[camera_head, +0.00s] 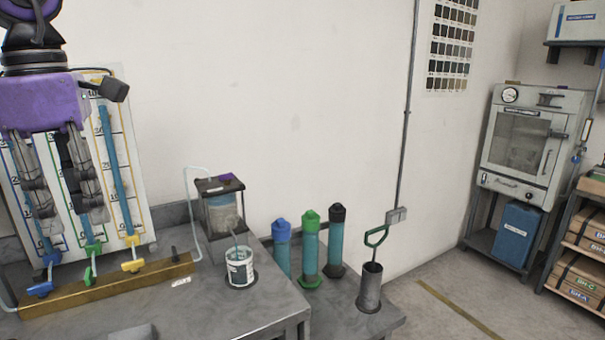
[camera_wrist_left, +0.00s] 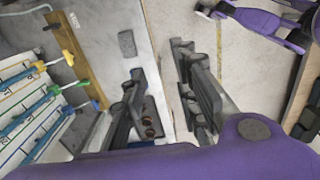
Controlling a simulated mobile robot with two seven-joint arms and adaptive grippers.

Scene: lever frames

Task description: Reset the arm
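My left gripper (camera_head: 72,212) hangs fingers-down at the left of the head view, in front of the graduated panel (camera_head: 120,120). Its two dark fingers are spread apart with nothing between them. The left wrist view also shows the open, empty fingers (camera_wrist_left: 160,65). The gripper hides part of the panel and its tubes. My right gripper does not show in the head view; purple parts at the top right of the left wrist view do not clearly show it.
A brass-coloured manifold (camera_head: 110,284) with coloured valves lies below the panel on the grey bench (camera_head: 215,310). A white cup (camera_head: 240,268) and several capped cylinders (camera_head: 310,250) stand to the right. A green-handled plunger (camera_head: 376,237) stands in a metal tube. Floor (camera_head: 430,310) is open beyond.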

